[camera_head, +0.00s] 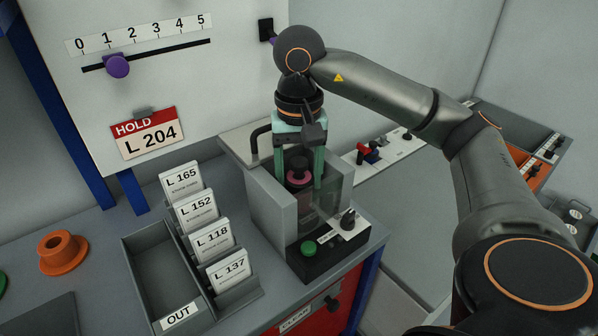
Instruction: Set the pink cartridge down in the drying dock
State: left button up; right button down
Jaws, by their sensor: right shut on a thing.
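The pink cartridge (299,177) shows as a pink ring with a dark top, between the teal fingers of my right gripper (304,183). My right gripper points down and is shut on it, inside a grey-walled station (266,212) with a clear front panel. This station looks like the drying dock, though no label on it is readable. The cartridge's lower part is dim behind the panel, so I cannot tell whether it touches the floor. My left gripper is not in view.
The station's black base carries a green button (308,247) and a dark knob (348,218). To the left stand a rack of white cards (205,222) and an OUT tray (129,262). An orange flanged spool (63,252) lies on the grey bench.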

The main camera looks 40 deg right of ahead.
jog(key=shift+f+b, duration=0.55)
jog(key=shift+f, duration=0.4)
jog(key=shift+f+b, duration=0.2)
jog(key=shift+b, duration=0.2)
